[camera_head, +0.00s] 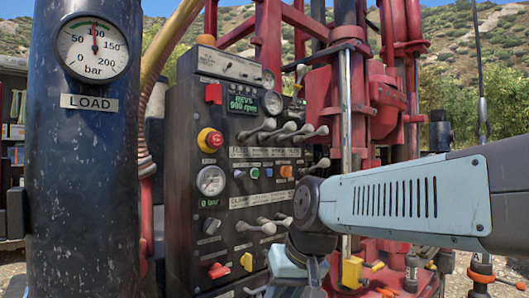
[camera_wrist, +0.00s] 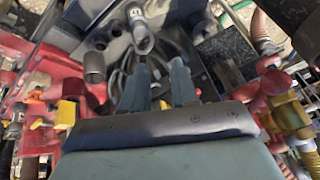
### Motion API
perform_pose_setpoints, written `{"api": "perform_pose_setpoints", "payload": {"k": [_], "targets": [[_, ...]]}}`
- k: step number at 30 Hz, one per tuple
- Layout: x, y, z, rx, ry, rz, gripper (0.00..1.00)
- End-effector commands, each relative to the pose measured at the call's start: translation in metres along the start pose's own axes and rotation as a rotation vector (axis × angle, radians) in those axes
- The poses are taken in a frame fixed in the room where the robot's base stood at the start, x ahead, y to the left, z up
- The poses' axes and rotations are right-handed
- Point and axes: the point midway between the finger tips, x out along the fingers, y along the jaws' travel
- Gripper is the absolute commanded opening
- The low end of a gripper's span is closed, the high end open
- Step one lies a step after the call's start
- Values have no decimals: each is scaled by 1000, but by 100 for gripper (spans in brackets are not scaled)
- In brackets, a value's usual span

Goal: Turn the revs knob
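The black control panel (camera_head: 185,140) stands left of centre in the head view. Its green display (camera_head: 242,104) reads REVS 900 rpm. A red switch (camera_head: 213,93) sits left of the display. A grey knob (camera_head: 211,226) sits low on the panel's left side, below a small gauge. I cannot read a label that tells which control is the revs knob. My gripper (camera_wrist: 159,66) shows two dark fingers apart with nothing between them in the wrist view. It points at pipes and hoses, and the panel face is not clear there. In the head view my wrist is low, right of the panel.
Several metal levers (camera_head: 268,130) stick out of the panel's right side. A red emergency button (camera_head: 210,140) is at its left. A dark cylinder with a load gauge (camera_head: 93,48) stands at the left. The red drill mast (camera_head: 385,95) rises behind my arm.

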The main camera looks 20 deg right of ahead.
Motion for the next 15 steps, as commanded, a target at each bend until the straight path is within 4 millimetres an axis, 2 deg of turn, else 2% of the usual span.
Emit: {"api": "perform_pose_setpoints", "payload": {"k": [1,8,12,15], "targets": [[0,0,-13,67,-10,-49,34],[-11,1,-87,373,6,-324,56],[-24,17,-141,547,67,-486,69],[-35,39,-182,663,134,-597,70]]}}
